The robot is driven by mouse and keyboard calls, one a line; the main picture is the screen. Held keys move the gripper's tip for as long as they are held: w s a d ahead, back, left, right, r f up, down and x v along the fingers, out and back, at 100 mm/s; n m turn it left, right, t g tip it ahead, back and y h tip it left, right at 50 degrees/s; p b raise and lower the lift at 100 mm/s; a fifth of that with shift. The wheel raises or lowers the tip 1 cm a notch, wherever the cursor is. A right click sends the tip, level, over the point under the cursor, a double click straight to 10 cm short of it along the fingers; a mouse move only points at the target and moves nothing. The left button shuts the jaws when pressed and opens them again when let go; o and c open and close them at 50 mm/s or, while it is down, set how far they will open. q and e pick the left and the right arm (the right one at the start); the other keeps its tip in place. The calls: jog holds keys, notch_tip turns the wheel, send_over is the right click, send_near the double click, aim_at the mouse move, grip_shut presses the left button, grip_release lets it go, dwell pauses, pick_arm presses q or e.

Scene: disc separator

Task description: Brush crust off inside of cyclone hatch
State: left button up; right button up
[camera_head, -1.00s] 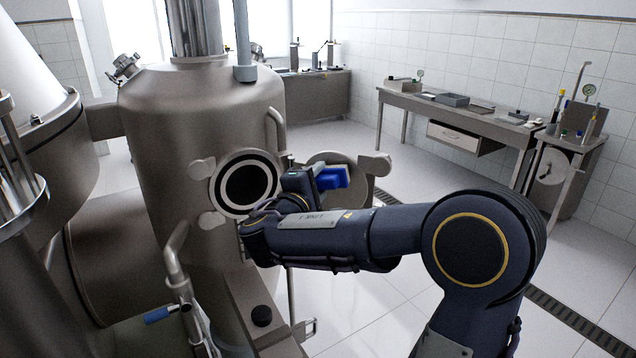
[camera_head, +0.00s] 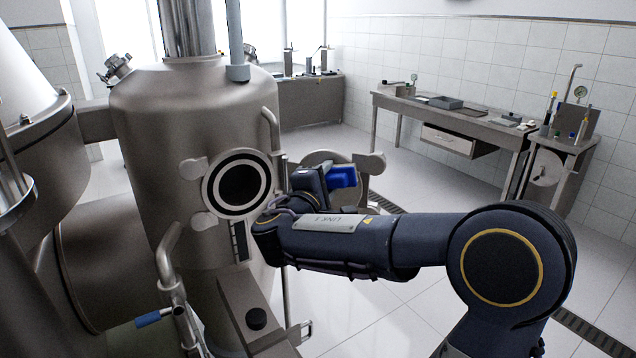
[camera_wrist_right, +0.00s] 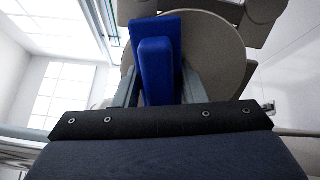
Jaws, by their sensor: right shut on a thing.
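The cyclone (camera_head: 190,110) is a large steel vessel at the left. Its round port (camera_head: 238,183) is open, with a black and white ring around a dark hole. The hatch door (camera_head: 362,178) stands swung open to the right of the port, a round steel plate with lugs, partly hidden behind my right gripper. My right gripper (camera_head: 328,177) is shut on a blue brush (camera_head: 343,176) in front of the hatch. In the right wrist view the blue brush (camera_wrist_right: 158,60) sits between the fingers, before the round hatch plate (camera_wrist_right: 225,55). Bristles and crust cannot be made out. My left gripper is not in view.
A steel bench (camera_head: 450,115) with trays and a drawer stands along the right wall. A small side table (camera_head: 560,150) with bottles and a gauge is beside it. Floor at centre is clear.

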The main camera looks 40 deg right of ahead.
jog(key=shift+s+d, duration=0.3)
jog(key=shift+s, duration=0.3)
jog(key=shift+w+d+f+b, duration=0.1)
jog(key=shift+b, duration=0.45)
jog(key=shift+w+a+r, duration=0.1)
jog(key=shift+w+a, duration=0.35)
jog(key=shift+w, duration=0.4)
jog(key=shift+w+a+r, duration=0.1)
jog(key=shift+w+a, duration=0.35)
jog(key=shift+w, duration=0.4)
jog(key=shift+s+a+f+b, duration=0.15)
jog(key=shift+a+f+b, duration=0.05)
jog(key=shift+a+b, duration=0.3)
jog(key=shift+b+v, duration=0.45)
jog(key=shift+v, duration=1.95)
jog(key=shift+s+a, duration=0.1)
